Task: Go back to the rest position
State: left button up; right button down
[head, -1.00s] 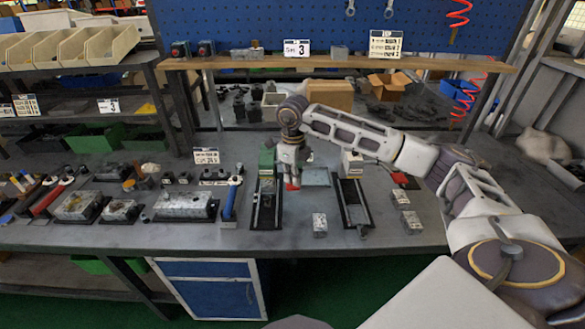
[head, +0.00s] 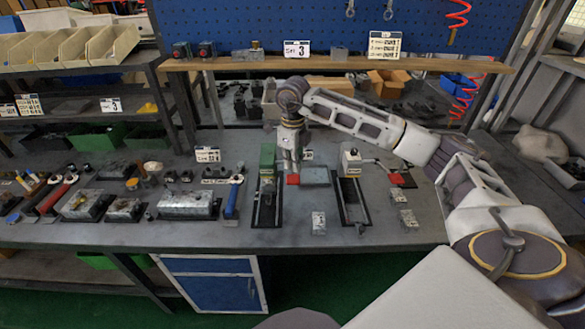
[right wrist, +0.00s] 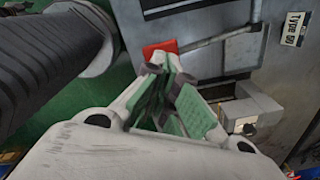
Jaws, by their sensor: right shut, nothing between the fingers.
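My right gripper (head: 291,160) hangs pointing down above the workbench (head: 330,232), near the middle of the head view. It is shut and empty. In the right wrist view its green-padded fingers (right wrist: 172,110) are together with nothing between them. My left gripper does not show.
A green-ended fixture (head: 267,157) stands just left of my right gripper. A black-framed fixture (head: 353,200) and small metal blocks (head: 319,222) are to its right. Larger metal valve blocks (head: 188,204) lie at left. A wooden shelf (head: 340,63) runs behind my arm.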

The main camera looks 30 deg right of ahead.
jog(key=shift+r, duration=0.4)
jog(key=shift+a+f, duration=0.1)
